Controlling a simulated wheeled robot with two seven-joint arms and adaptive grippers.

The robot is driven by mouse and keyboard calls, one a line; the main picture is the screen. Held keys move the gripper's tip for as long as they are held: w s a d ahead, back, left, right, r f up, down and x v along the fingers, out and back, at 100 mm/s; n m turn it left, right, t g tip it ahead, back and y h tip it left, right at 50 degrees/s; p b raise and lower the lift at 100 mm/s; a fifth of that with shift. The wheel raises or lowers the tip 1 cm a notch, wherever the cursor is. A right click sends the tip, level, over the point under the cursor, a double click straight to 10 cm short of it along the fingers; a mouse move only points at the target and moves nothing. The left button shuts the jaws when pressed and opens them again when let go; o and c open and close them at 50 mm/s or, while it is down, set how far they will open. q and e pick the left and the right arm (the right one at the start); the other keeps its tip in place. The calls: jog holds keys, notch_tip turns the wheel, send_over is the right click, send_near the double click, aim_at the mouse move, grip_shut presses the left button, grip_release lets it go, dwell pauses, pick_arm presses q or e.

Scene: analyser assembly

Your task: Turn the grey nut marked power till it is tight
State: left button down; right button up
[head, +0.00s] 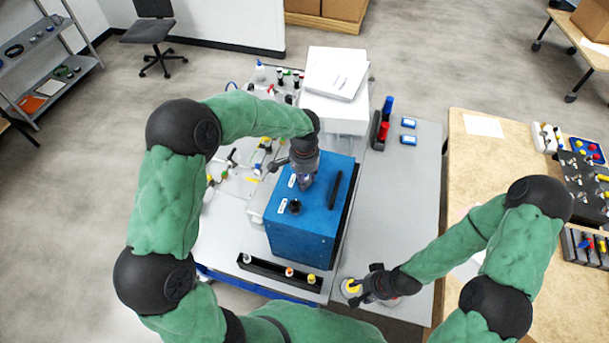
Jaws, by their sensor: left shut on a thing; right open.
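The blue analyser box (310,222) stands on the grey table. My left gripper (304,183) points down onto its top, beside a small white label (292,181) too small to read. It is shut on what seems to be the grey nut, which the fingers mostly hide. A black knob (295,206) stands nearer me on the box top, beside a second label (282,206). My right gripper (357,288) is open low over the table's front right, close to a round yellow-and-white thing (351,287); I cannot tell whether they touch.
A black handle (335,189) lies along the box's right side. A black rack (262,267) with several coloured caps stands in front. A white unit (335,115) with a booklet is behind. Blue and red items (384,122) stand at the back right. The table (400,190) right of the box is mostly clear.

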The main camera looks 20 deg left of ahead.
pick_arm(q)
jog(key=m+p, duration=0.1)
jog(key=m, duration=0.3)
jog(key=shift+m, duration=0.4)
jog(key=m+p, duration=0.2)
jog(key=m, duration=0.2)
jog(key=shift+r, duration=0.1)
jog(key=m+p, duration=0.2)
jog(key=m, duration=0.4)
jog(key=shift+p, duration=0.4)
jog(key=m+p, duration=0.1)
jog(key=m, duration=0.2)
jog(key=shift+p, duration=0.3)
jog(key=shift+m, duration=0.6)
jog(key=c, duration=1)
grip_release()
jog(key=shift+o, duration=0.2)
